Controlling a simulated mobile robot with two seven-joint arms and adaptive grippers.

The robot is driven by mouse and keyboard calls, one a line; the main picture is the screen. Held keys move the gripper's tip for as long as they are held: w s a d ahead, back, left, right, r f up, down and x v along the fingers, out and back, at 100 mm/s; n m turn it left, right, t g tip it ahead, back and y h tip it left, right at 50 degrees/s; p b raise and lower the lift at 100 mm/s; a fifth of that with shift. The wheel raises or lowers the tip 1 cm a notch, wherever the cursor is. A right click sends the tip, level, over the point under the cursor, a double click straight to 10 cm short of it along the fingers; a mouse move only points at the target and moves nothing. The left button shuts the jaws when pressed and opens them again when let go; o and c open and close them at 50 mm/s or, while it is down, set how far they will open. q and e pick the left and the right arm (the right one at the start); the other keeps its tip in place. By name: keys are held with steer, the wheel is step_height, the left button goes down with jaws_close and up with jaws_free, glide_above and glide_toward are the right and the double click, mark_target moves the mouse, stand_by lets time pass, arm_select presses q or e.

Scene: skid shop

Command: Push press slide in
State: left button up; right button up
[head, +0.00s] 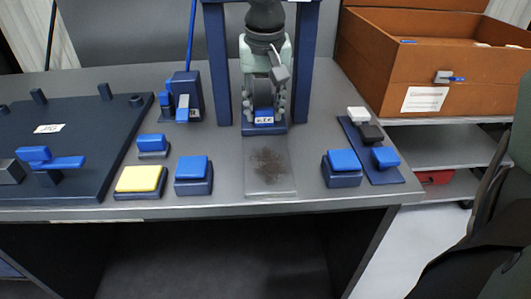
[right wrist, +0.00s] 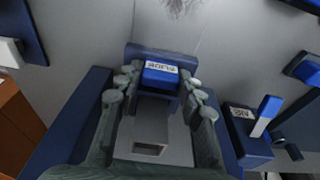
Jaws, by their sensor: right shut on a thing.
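The press slide (head: 264,128) is a navy block with a blue labelled handle (head: 263,116), between the two navy posts of the press (head: 303,70). A grey plate with a dark smudge (head: 268,165) extends from it toward the table's front. My right gripper (head: 263,108) points down between the posts, its fingers on either side of the blue handle. In the right wrist view the handle (right wrist: 161,74), marked SLIDE, sits between the fingertips (right wrist: 158,82), and the gripper is shut on it. My left gripper is not in view.
Blue push blocks (head: 193,170) and a yellow one (head: 140,179) stand left of the plate. Another blue block (head: 342,161) and a navy strip with several buttons (head: 388,176) stand right. A blue lever unit (head: 182,98) is left of the press. An orange bin (head: 400,70) stands behind right.

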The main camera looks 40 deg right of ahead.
steer(key=shift+w+d, duration=0.1)
steer(key=shift+w, duration=0.05)
steer(key=shift+w+d+p, duration=0.25)
steer(key=shift+w+p, duration=0.1)
steer(key=shift+w, duration=0.05)
steer(key=o, duration=0.9)
steer(key=shift+r, duration=0.1)
steer(key=shift+r, duration=2.15)
steer(key=shift+r, duration=0.1)
steer(key=shift+s+a+r, duration=0.15)
steer(key=shift+s+r, duration=0.05)
steer(key=shift+r, duration=0.75)
steer(key=shift+s+a+r, duration=0.1)
steer(key=shift+s+r, duration=0.1)
steer(key=shift+r, duration=0.7)
